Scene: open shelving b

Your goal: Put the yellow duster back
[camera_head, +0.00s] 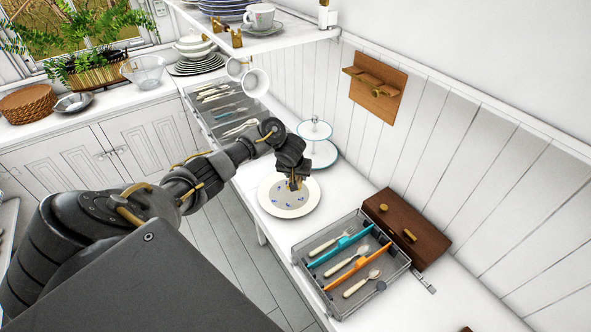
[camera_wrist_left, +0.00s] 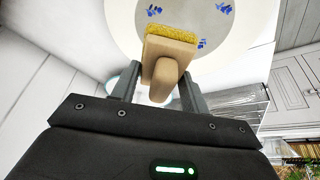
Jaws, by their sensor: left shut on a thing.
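My left gripper (camera_head: 294,184) hangs over the plate with blue marks (camera_head: 266,200) on the white counter. In the left wrist view it is shut on the yellow duster (camera_wrist_left: 172,50), a pale wooden block and handle with yellow bristles. The handle sits between the two fingers and the bristles point toward the plate (camera_wrist_left: 122,22). Whether the bristles touch the plate I cannot tell. In the head view the duster is mostly hidden by the gripper. My right gripper is not in view.
A clear cutlery tray (camera_head: 330,295) and a dark wooden box (camera_head: 415,225) stand at the right. A two-tier stand (camera_head: 318,152) is behind the plate. A wooden rack (camera_head: 375,85) hangs on the wall. A shelf (camera_head: 295,37) with crockery overhangs the far counter.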

